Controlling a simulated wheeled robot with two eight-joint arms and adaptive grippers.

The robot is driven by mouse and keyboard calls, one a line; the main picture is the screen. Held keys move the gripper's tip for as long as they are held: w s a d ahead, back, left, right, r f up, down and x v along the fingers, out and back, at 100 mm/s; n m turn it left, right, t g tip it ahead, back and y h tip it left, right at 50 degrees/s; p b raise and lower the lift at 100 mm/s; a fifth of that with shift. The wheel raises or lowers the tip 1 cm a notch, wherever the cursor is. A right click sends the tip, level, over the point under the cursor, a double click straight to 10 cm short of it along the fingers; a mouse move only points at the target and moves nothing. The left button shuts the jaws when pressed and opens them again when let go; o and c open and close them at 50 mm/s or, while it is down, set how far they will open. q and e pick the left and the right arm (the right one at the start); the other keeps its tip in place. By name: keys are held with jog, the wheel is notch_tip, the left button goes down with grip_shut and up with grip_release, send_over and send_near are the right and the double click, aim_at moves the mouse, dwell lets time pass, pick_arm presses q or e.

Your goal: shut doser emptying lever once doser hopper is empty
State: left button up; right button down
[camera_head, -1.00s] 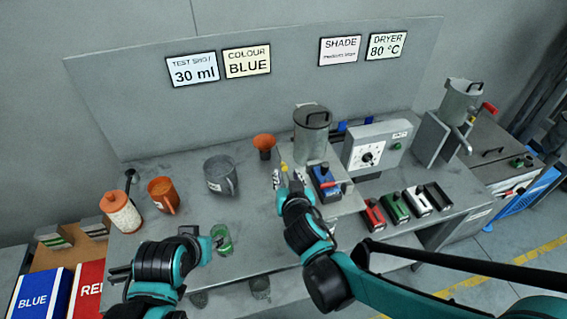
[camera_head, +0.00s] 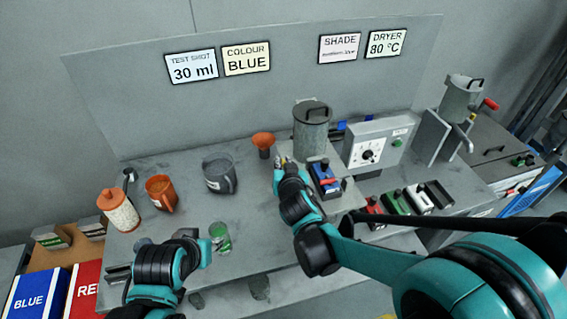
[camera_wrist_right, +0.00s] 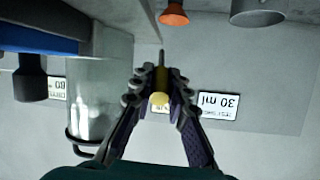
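The doser hopper (camera_head: 311,135) is a grey metal cylinder with a dark lid, standing at the back of the table; it also shows in the right wrist view (camera_wrist_right: 100,95). Its lid hides the contents. The emptying lever (camera_wrist_right: 160,88), a thin rod with a yellow grip, is beside it. My right gripper (camera_wrist_right: 161,78) has its fingers on both sides of the yellow grip and appears closed on it. In the head view my right gripper (camera_head: 283,161) largely hides the lever. My left gripper (camera_head: 204,247) is by a cup with green contents (camera_head: 220,237); its fingers are unclear.
An orange funnel (camera_head: 263,141), a grey jug (camera_head: 219,175), an orange jug (camera_head: 161,193) and an orange-lidded jar (camera_head: 118,210) stand left of the hopper. A blue device (camera_head: 325,180) and a dial box (camera_head: 376,145) stand right.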

jog(key=shift+w+r+g+p, duration=0.15)
jog(key=shift+r+g+p, duration=0.2)
jog(key=shift+p, duration=0.5)
jog(key=g+p, duration=0.1)
jog(key=p, duration=0.1)
jog(key=w+r+g+p, duration=0.1)
jog(key=g+p, duration=0.1)
jog(key=w+r+g+h+p, duration=0.1)
jog(key=p, duration=0.1)
jog(key=shift+w+a+r+g, duration=0.25)
jog(key=shift+a+g, duration=0.1)
jog(key=shift+w+a+r+n+g+h+p, duration=0.15)
jog(key=shift+w+g+h+p, duration=0.1)
jog(key=shift+w+g+p, duration=0.55)
jog(key=shift+w+a+n+g+h+p, duration=0.1)
jog(key=shift+w+a+g+h+p, duration=0.3)
jog(key=shift+g, duration=0.75)
jog(key=shift+w+d+r+n+g+h+p, duration=0.1)
jog(key=shift+w+n+g+h+p, duration=0.05)
jog(key=shift+w+g+p, duration=0.65)
jog(key=shift+s+g, duration=0.15)
jog(key=shift+g, duration=0.1)
jog(key=c, duration=1.5)
grip_release()
jog(key=shift+a, duration=0.1)
jog(key=shift+o, duration=0.2)
